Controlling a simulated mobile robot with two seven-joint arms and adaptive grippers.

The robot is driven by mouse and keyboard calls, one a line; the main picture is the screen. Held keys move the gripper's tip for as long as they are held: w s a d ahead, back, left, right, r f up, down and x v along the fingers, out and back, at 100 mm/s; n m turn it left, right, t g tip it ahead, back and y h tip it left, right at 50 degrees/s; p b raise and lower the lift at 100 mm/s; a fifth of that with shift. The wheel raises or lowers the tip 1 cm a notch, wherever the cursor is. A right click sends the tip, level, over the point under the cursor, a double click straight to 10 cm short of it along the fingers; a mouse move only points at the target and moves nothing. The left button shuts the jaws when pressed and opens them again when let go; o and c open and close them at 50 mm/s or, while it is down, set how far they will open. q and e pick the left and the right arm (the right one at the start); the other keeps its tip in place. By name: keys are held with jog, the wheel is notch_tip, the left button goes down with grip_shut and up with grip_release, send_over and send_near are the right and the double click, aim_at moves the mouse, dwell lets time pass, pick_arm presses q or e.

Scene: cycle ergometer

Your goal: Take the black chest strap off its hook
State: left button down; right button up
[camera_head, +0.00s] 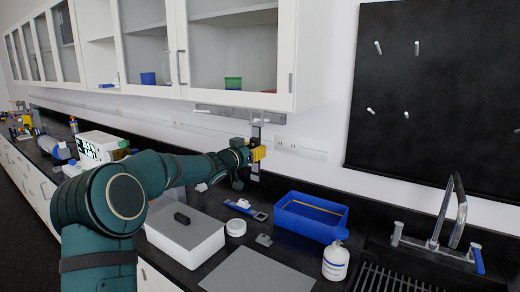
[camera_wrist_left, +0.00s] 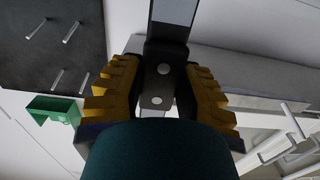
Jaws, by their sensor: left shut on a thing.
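The black chest strap (camera_head: 256,133) hangs as a narrow dark strip below a grey rail (camera_head: 240,113) on the wall under the cabinets. My left gripper (camera_head: 257,154) is at the strap's middle, with its yellow fingers around it. In the left wrist view the dark strip (camera_wrist_left: 166,48) with light round studs runs between my yellow fingers (camera_wrist_left: 158,90), which are shut on it. The strip's upper end meets the rail, but the hook itself is too small to make out. My right gripper is not in view.
Below on the black counter are a blue tray (camera_head: 310,216), a white box (camera_head: 185,237) with a black handle, a white bottle (camera_head: 335,262) and a small white jar (camera_head: 236,228). A sink tap (camera_head: 440,222) stands at the right. White cabinets (camera_head: 230,45) overhang the rail.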

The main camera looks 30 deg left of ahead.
pick_arm(q)
jog(key=shift+s+a+b, duration=0.2)
jog(key=shift+s+b, duration=0.1)
jog(key=shift+s, duration=2)
jog(key=shift+s, duration=0.1)
jog(key=s+f+b, duration=0.1)
jog(key=s+f, duration=0.1)
jog(key=s, duration=0.3)
jog(key=shift+s+a, duration=0.25)
jog(key=shift+s, duration=0.15)
